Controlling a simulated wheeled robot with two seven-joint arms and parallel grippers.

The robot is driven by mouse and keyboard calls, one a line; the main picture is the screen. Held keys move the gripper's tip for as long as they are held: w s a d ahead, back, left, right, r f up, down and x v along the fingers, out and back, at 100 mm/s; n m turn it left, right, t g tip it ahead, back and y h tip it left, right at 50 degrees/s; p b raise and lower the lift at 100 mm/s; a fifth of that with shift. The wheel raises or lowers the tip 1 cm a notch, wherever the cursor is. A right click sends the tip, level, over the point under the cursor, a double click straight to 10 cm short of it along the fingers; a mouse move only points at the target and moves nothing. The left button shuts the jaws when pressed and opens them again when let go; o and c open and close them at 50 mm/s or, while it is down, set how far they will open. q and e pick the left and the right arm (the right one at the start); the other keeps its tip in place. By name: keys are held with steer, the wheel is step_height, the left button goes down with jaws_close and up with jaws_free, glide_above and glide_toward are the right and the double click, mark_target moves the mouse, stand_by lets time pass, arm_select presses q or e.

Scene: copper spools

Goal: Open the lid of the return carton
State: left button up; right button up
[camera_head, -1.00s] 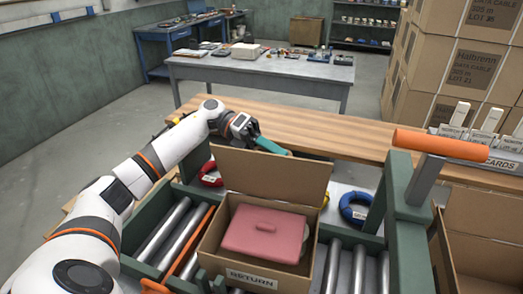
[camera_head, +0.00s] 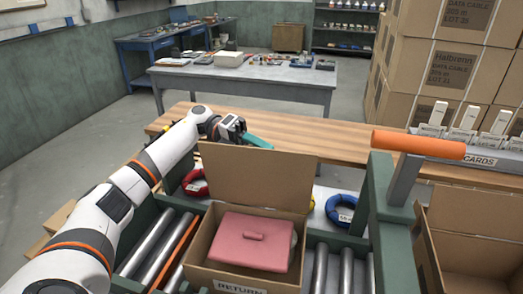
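The return carton (camera_head: 240,286) is a brown open box with a "RETURN" label, low in the middle of the head view. Its lid flap (camera_head: 255,178) stands raised along the far side. My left gripper (camera_head: 258,142) is just behind the flap's top edge, with a teal finger showing. The flap hides part of it, so I cannot tell contact or finger opening. My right gripper is not in view.
Rollers (camera_head: 160,240) flank the carton. A red coil (camera_head: 194,183) and a blue coil (camera_head: 341,209) lie behind it. A green post with an orange bar (camera_head: 418,144) stands at right, beside another open carton (camera_head: 475,225). A wooden bench (camera_head: 340,140) lies beyond.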

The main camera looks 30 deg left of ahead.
arm_select(q)
steer(key=shift+a+b, duration=0.35)
steer(key=shift+a, duration=0.25)
steer(key=a+r+b, duration=0.1)
steer(key=a+b, duration=0.2)
steer(key=a, duration=0.8)
steer(key=shift+r+b, duration=0.25)
steer(key=shift+b, duration=0.1)
steer(key=shift+d+r, duration=0.1)
